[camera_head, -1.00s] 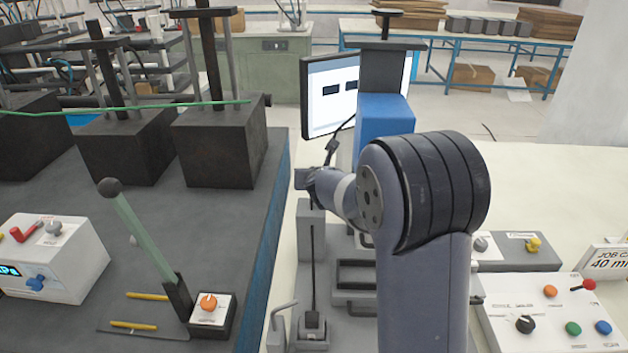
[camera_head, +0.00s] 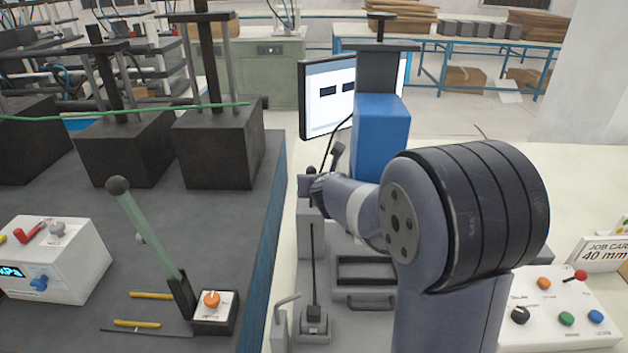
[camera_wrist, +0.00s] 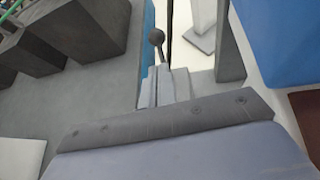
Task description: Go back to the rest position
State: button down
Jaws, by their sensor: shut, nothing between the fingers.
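My gripper (camera_head: 308,187) is at the end of my arm, left of the large black-banded joint. It hangs near the top of a grey upright fixture (camera_head: 312,235) by the dark table's right edge. Its fingers (camera_wrist: 164,85) show in the wrist view as close-set grey pieces beyond a dark bolted bar. The gripper is shut and empty. A dark ball knob (camera_wrist: 157,37) appears just beyond the fingertips; I cannot tell whether they touch it. My forearm hides part of the fixture and the bench behind it.
A blue press body (camera_head: 381,135) and a monitor (camera_head: 327,105) stand behind my arm. On the left, the dark table (camera_head: 95,215) carries black blocks (camera_head: 220,145), a green-handled lever (camera_head: 150,235) and a white control box (camera_head: 65,262). A button panel (camera_head: 560,325) lies at right.

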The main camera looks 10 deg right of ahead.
jog(key=p+v, duration=0.1)
jog(key=v, duration=0.6)
jog(key=shift+s+a, duration=0.15)
jog(key=shift+s, duration=0.1)
